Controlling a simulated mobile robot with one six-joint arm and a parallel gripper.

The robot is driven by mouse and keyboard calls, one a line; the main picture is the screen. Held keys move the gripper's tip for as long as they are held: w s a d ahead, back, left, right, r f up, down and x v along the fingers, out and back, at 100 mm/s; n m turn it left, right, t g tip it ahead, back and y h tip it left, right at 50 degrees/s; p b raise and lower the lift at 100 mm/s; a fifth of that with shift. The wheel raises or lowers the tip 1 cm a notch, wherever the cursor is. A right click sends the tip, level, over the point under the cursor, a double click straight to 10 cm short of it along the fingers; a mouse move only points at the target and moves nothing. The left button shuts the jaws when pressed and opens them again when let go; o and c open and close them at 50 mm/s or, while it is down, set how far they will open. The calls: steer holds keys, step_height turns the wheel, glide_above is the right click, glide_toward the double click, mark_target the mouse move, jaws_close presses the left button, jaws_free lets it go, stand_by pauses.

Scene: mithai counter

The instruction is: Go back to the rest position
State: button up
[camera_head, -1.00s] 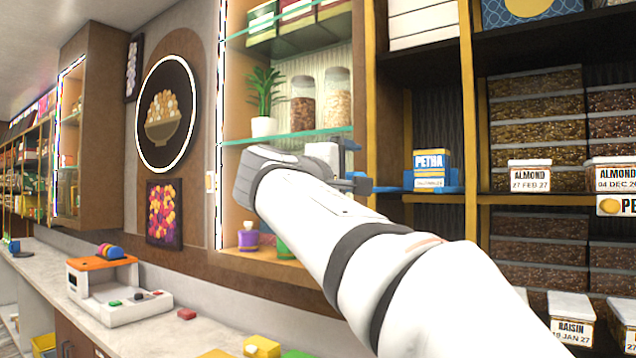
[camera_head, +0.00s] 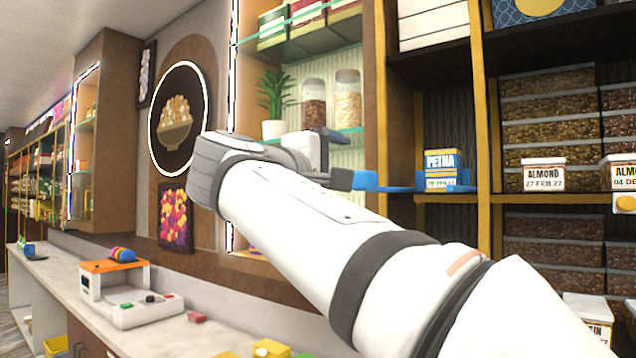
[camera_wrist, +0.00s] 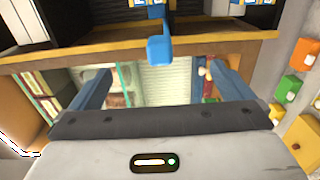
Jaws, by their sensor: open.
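My gripper (camera_head: 328,158) is raised in front of the shelves, at the end of my white arm. In the wrist view, its two blue fingers are spread wide with nothing between them (camera_wrist: 160,78). A blue tray (camera_head: 400,189) holding a blue, white and yellow PETHA box (camera_head: 441,164) sits on the shelf. The tray's blue handle (camera_wrist: 160,48) sticks out from the shelf edge, ahead of the fingers and apart from them. My arm hides part of the lower shelves.
A plant (camera_head: 274,100) and glass jars (camera_head: 314,105) stand on a glass shelf behind my gripper. A white and orange machine (camera_head: 120,290) stands on the counter below left. The space left of my gripper looks open.

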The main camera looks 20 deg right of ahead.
steer(key=shift+s+a, duration=0.1)
steer(key=shift+a, duration=0.05)
stand_by(0.3)
step_height(320, 180, down, 27)
steer(key=s+d+g+y, duration=0.1)
steer(key=d+g+y, duration=0.1)
steer(key=g+y, duration=0.35)
steer(key=s+a+f+m+g+y, duration=0.1)
steer(key=s+f+m+y, duration=0.1)
steer(key=f, duration=0.6)
steer(key=s+a+f+m+g+y, duration=0.1)
steer(key=s+a+f+m+y, duration=0.1)
steer(key=s+f, duration=0.5)
steer(key=s+a+f+m+g+y, duration=0.1)
steer(key=s+a+f+m+y, duration=0.1)
steer(key=f, duration=0.7)
steer(key=s+m+y, duration=0.1)
steer(key=s+y, duration=0.1)
steer(key=s, duration=0.1)
steer(key=shift+s+f+m+y, duration=0.25)
steer(key=shift+f+m+y, duration=0.05)
steer(key=shift+y, duration=0.05)
steer(key=shift+c, duration=0.2)
